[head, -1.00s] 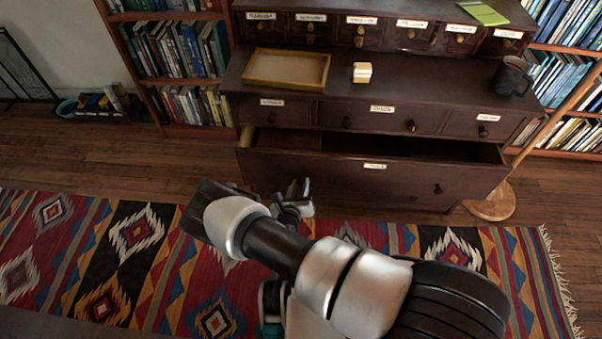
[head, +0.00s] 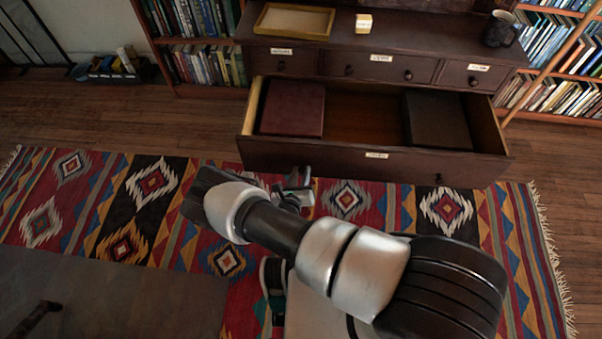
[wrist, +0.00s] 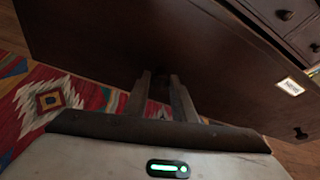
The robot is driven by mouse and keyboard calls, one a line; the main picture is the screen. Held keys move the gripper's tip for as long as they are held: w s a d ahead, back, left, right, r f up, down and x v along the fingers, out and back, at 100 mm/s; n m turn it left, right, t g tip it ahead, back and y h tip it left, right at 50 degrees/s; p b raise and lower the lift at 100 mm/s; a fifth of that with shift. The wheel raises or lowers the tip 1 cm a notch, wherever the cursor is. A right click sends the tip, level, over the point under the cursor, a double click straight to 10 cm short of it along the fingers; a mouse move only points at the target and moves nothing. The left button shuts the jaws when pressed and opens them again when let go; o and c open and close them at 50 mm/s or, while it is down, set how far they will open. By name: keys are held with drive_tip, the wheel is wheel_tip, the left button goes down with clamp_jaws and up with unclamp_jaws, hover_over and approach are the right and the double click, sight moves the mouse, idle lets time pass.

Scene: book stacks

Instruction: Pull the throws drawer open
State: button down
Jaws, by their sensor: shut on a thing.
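The wide bottom drawer (head: 340,166) of the dark wooden chest stands well open; I take it as the throws drawer, though its label (head: 377,155) is too small to read. Its front also fills much of the wrist view (wrist: 130,35). A small dark knob (head: 438,178) shows on the right of the front. My gripper (head: 300,188) is at the left part of the front. In the wrist view its fingers (wrist: 160,85) reach to the front and are shut on the left knob, which they hide.
Inside the drawer lie a reddish-brown flat item (head: 293,107) at left and a dark one (head: 437,119) at right, with bare bottom between. On the chest are a tray (head: 293,37), a small yellow-white block (head: 364,23) and a dark mug (head: 500,29). A patterned rug (head: 150,185) lies in front.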

drive_tip(key=shift+s, duration=0.5)
drive_tip(key=c, duration=1.5)
unclamp_jaws()
